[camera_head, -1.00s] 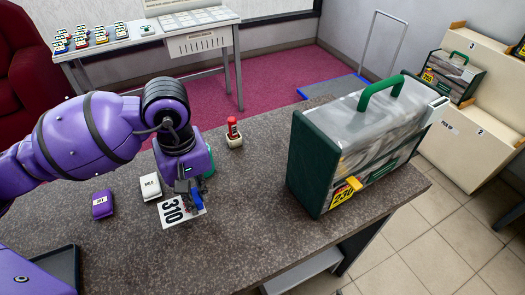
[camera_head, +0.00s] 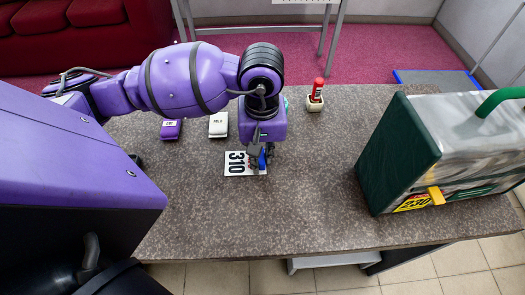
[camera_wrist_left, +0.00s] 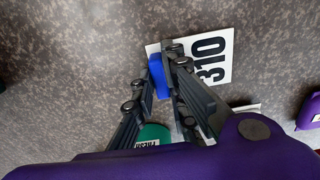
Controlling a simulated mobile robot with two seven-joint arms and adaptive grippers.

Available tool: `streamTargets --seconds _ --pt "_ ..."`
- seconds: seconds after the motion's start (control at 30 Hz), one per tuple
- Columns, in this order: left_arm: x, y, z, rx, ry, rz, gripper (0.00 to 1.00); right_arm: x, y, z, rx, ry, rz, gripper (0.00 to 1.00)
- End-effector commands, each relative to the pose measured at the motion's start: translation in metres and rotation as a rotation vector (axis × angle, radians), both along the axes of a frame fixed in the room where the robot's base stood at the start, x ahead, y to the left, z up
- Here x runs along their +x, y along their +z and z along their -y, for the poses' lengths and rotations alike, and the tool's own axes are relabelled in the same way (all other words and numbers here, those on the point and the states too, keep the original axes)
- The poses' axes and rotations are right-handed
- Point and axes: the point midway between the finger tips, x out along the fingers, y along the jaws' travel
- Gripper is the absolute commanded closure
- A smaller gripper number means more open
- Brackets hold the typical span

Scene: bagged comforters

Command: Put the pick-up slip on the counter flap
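The pick-up slip (camera_head: 236,164) is a white card printed 310 with a blue tab (camera_wrist_left: 158,76). It is at the dark speckled counter (camera_head: 310,205); I cannot tell whether it touches the top or is slightly raised. My left gripper (camera_head: 258,160) points down over the slip's right end in the head view. In the left wrist view its fingers (camera_wrist_left: 158,84) are closed around the blue tab, and the slip (camera_wrist_left: 210,62) sticks out beyond them. I cannot pick out a separate counter flap. My right gripper is not in view.
A green-sided bagged comforter (camera_head: 398,155) with a yellow 230 tag stands at the counter's right. A red-topped stamp (camera_head: 317,95) is in a holder at the back edge. A purple block (camera_head: 171,130) and a white block (camera_head: 218,125) lie left of the gripper. The counter's front middle is clear.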

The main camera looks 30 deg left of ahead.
Motion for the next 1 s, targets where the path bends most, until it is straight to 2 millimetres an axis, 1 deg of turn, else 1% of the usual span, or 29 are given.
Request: streamTargets --seconds 0.03,0.1,0.13,0.4,0.5,0.57,0.67,0.9,1.0 --pt "0.000 0.000 0.000 -0.001 0.000 -0.001 0.80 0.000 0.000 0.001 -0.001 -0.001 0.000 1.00" --pt "0.000 0.000 0.000 0.000 0.000 0.000 0.71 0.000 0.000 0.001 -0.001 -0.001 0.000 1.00" --pt "0.000 0.000 0.000 0.000 0.000 0.000 0.69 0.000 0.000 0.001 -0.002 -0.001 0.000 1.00" --pt "0.000 0.001 0.000 0.000 0.000 0.001 0.69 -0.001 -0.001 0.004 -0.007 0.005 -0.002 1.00" --pt "0.001 0.008 0.000 0.000 0.000 0.005 0.69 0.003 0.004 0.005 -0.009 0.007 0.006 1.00" --pt "0.002 0.013 0.000 0.000 -0.001 0.006 0.69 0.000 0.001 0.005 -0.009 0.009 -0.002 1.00" --pt "0.002 0.030 0.000 0.000 -0.002 0.007 0.69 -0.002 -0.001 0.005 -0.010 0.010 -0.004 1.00" --pt "0.002 0.083 0.000 0.001 -0.001 0.007 0.69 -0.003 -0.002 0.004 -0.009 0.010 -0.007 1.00" --pt "0.002 0.101 0.001 0.000 -0.001 0.005 0.69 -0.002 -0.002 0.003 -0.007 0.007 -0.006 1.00"
